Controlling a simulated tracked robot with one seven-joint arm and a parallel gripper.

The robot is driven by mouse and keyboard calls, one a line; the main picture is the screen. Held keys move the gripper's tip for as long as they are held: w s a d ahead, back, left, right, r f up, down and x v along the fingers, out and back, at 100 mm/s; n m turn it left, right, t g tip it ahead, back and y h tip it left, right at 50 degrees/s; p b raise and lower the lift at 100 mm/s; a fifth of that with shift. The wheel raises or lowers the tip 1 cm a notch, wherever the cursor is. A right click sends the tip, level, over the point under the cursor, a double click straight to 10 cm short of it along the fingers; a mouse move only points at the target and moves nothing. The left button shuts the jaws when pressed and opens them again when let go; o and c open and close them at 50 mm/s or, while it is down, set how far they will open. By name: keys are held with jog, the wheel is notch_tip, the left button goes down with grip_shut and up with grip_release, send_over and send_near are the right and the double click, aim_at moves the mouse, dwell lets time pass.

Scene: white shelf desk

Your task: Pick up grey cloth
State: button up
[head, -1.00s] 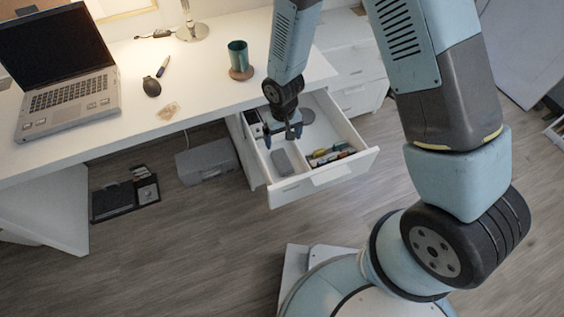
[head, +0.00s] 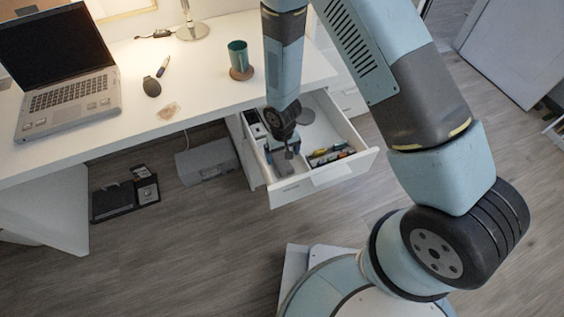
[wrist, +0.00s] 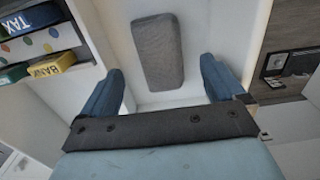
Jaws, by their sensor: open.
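The grey cloth (wrist: 158,52) is a folded, rounded block lying on the white floor of the open drawer. In the wrist view it sits upper centre, just beyond and between my fingertips. In the head view the cloth (head: 285,171) shows only partly, behind my gripper. My gripper (wrist: 166,85) is open and empty, with a blue finger on each side of the cloth's near end. In the head view my gripper (head: 281,156) is down inside the drawer's left part. I cannot tell the exact height gap to the cloth.
The open drawer (head: 327,176) has white walls close around. The desktop (head: 120,128) overhangs behind, with laptop (head: 70,90) and cup (head: 239,56).

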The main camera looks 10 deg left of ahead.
aim_at(282, 160)
jog(key=shift+w+a+f, duration=0.1)
jog(key=shift+w+f, duration=0.05)
jog(key=shift+f, duration=1.1)
jog(key=shift+w+f, duration=0.1)
jog(key=shift+f, duration=1.1)
jog(key=c, duration=1.1)
jog(key=shift+r, duration=5.05)
jog(key=shift+c, duration=0.2)
